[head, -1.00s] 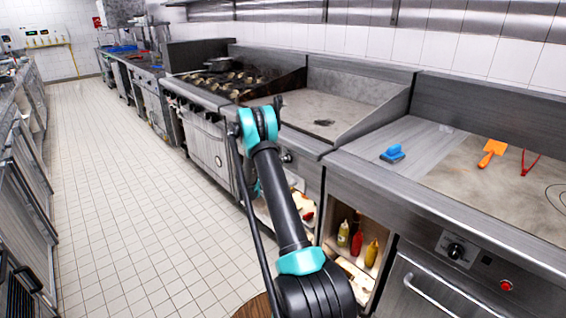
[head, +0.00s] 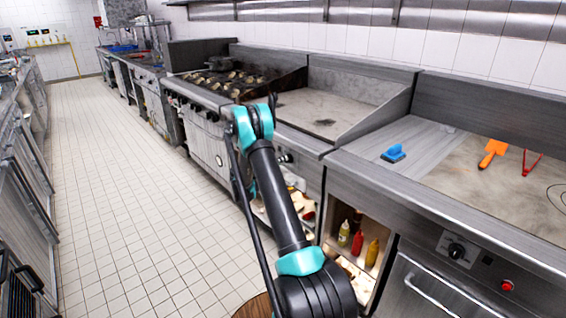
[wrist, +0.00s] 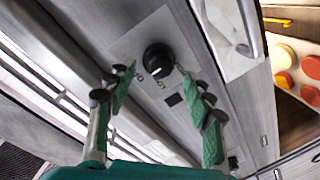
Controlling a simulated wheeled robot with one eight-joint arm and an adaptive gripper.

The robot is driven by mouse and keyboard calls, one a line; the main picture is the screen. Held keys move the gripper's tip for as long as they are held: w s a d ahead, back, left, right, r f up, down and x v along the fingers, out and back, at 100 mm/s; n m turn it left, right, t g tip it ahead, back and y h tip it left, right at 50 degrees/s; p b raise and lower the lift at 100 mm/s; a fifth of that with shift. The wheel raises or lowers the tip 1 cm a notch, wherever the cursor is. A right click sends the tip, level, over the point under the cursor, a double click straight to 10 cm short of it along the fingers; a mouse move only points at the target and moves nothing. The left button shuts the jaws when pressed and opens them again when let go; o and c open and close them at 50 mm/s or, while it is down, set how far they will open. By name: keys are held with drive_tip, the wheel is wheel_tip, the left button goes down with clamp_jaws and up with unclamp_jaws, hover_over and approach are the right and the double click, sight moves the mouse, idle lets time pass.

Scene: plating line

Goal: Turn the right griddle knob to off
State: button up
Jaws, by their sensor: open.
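In the wrist view a round black knob (wrist: 158,58) sits on a steel panel with small markings beside it. I cannot read its setting surely. My gripper (wrist: 158,83) is open, its two green-padded fingers spread apart. The knob lies ahead between the fingertips, and the gap between them is empty; contact with the knob is not visible. In the head view a dark knob (head: 286,157) shows on the front of the middle griddle (head: 322,108), just right of my arm. My gripper is hidden behind my arm there.
A second dark knob (wrist: 233,162) shows low in the wrist view, and a bar handle (wrist: 245,30) is at upper right. In the head view another knob (head: 456,250) and a red button (head: 507,285) are on the right-hand unit. Bottles (head: 357,242) stand on an open shelf.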

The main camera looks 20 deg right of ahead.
drive_tip(key=f+v, duration=0.1)
drive_tip(key=v, duration=0.7)
drive_tip(key=shift+s+a+r, duration=0.2)
drive_tip(key=shift+a+r, duration=0.1)
drive_tip(key=shift+r, duration=0.25)
